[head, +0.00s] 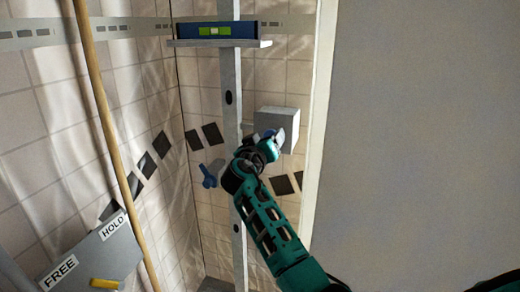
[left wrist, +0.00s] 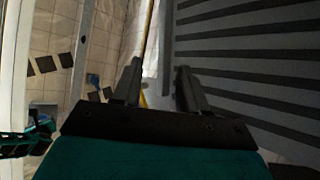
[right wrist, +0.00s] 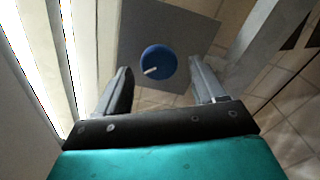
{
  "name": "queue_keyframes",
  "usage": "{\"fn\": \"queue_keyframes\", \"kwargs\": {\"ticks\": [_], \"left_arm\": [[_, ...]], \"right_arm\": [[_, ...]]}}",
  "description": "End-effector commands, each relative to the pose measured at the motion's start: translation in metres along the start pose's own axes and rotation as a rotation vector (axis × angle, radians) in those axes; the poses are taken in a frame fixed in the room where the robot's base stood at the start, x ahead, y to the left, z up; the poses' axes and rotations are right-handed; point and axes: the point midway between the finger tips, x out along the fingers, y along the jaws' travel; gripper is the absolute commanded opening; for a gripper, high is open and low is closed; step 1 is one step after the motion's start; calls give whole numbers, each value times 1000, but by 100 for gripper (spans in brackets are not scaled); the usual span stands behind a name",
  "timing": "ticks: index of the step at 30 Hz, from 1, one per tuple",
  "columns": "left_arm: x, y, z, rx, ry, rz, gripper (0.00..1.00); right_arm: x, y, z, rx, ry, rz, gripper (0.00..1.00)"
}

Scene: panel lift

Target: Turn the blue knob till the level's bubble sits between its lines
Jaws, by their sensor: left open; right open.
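The blue knob (right wrist: 158,62) is round, with a white pointer aimed to the lower left, on the face of a grey box (right wrist: 190,30). In the right wrist view it lies between the open, empty fingers of my right gripper (right wrist: 160,82), with a gap on both sides. In the head view my right gripper (head: 277,140) is at the box (head: 283,118) and mostly hides the knob. The blue level (head: 245,30) rests on a shelf up the post; its green vial is too small to read the bubble's place. My left gripper (left wrist: 157,88) is open and empty.
A metal post (head: 231,80) stands beside the box, with a blue handle (head: 208,177) at its left. A wooden pole (head: 105,110) leans at the left. A grey panel (head: 110,255) marked FREE and HOLD has a yellow lever (head: 104,283). A plain wall fills the right.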

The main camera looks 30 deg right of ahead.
Motion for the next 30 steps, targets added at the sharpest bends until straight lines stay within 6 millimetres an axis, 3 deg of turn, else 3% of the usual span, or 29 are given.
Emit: {"fn": "queue_keyframes", "kwargs": {"ticks": [15, 21, 30], "left_arm": [[-4, 1, -7, -4, 1, 0, 43], [-4, 0, -7, 1, 0, 0, 43], [-5, -1, -6, 8, -2, 0, 43]], "right_arm": [[-103, 0, 0, 0, -2, -3, 69], [-118, 0, 0, -1, -1, -2, 69], [-120, 0, 0, -1, 0, -1, 69]]}}
